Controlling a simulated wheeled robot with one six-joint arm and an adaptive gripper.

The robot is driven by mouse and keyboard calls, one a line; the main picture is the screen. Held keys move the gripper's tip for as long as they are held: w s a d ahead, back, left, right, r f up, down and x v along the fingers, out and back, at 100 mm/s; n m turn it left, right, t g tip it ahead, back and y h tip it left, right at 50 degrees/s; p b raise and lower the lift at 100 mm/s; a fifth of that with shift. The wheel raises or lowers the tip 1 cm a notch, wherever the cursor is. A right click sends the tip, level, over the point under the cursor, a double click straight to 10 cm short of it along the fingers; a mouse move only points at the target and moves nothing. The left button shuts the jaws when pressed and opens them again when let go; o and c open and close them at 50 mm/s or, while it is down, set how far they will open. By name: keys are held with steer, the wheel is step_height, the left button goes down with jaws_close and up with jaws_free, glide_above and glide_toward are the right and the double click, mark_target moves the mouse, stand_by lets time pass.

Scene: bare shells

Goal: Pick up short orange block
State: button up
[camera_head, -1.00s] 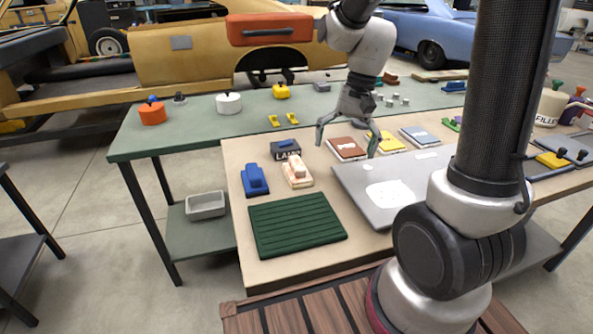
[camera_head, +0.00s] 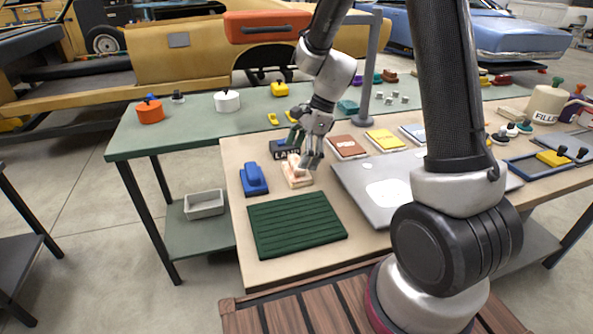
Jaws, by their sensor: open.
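My gripper (camera_head: 302,153) is open, pointing down over the left part of the tan table. A pale peach-orange block with a knob-like top (camera_head: 296,178) lies just below and left of the fingers. One finger hangs at its right side, overlapping it in the picture; I cannot tell whether they touch. A black lettered block (camera_head: 279,151) is behind it, partly hidden by the gripper. I see no plainly short orange block on this table; a squat, strong orange piece (camera_head: 151,115) with a dark knob stands on the green table at the far left.
A blue block (camera_head: 254,180) lies left of the peach one. A green ribbed mat (camera_head: 296,225) lies in front. A grey sheet (camera_head: 360,190) with white paper lies to the right. Red (camera_head: 346,147) and yellow (camera_head: 386,140) flat pieces lie behind the sheet.

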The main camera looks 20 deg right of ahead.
mark_target(298, 161)
steer(key=shift+x, duration=1.55)
steer(key=c, duration=1.1)
steer(key=shift+r, duration=0.35)
steer(key=shift+c, duration=1)
step_height(298, 161, up, 9)
steer(key=shift+r, duration=0.2)
steer(key=shift+c, duration=0.8)
